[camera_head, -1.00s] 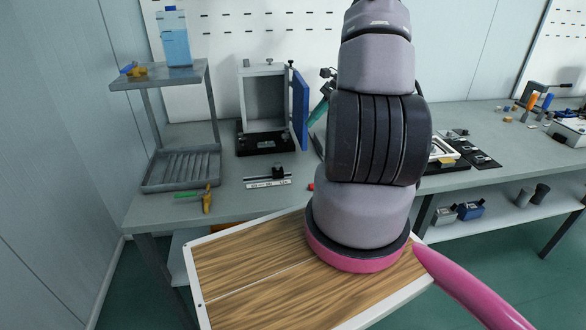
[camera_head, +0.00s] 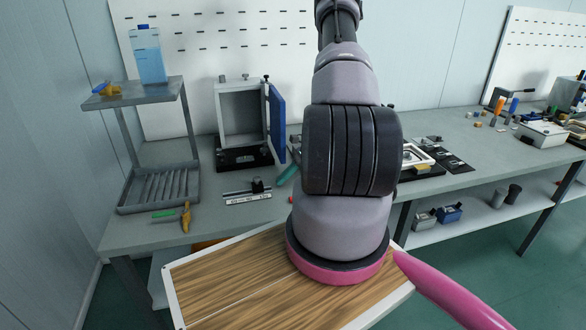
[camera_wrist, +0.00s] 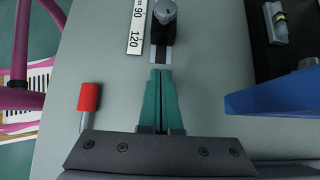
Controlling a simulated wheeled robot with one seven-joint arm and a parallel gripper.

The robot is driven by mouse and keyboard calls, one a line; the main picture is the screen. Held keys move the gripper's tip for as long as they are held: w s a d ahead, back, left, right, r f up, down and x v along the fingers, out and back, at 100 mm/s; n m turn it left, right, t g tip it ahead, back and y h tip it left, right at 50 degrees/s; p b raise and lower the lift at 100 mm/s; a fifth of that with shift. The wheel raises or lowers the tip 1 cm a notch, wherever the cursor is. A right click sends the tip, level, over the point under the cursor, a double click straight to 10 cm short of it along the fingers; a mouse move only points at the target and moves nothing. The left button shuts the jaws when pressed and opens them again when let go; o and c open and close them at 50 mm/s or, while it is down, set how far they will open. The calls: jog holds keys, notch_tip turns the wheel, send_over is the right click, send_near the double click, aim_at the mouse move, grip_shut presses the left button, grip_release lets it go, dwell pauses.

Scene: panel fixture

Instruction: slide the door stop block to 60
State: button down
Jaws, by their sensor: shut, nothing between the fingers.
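The door stop block (camera_head: 257,185) is small and black and sits on a short rail beside a white scale (camera_head: 248,198). In the wrist view the block (camera_wrist: 168,30) has a grey knob on top and stands beside the 90 to 120 stretch of the scale (camera_wrist: 137,27); its exact reading is unclear. My gripper (camera_wrist: 161,72) has teal fingers, shut and empty, with their tips over the near end of the rail, just short of the block. In the head view a teal finger shows left of my arm, which hides the rest of the gripper.
A grey box with an open blue door (camera_head: 277,122) stands behind the block; the door (camera_wrist: 275,97) also juts in at right in the wrist view. A red-capped piece (camera_wrist: 89,97) lies left of my fingers. A shelf rack (camera_head: 160,190) stands at left.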

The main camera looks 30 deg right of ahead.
aim_at(272, 188)
jog(key=a, duration=0.2)
jog(key=shift+w+a, duration=0.6)
jog(key=shift+a, duration=0.35)
jog(key=a, duration=0.2)
jog(key=w+a, duration=0.1)
jog(key=a, duration=0.2)
jog(key=w+a, duration=0.1)
jog(key=a, duration=0.2)
jog(key=shift+w, duration=0.15)
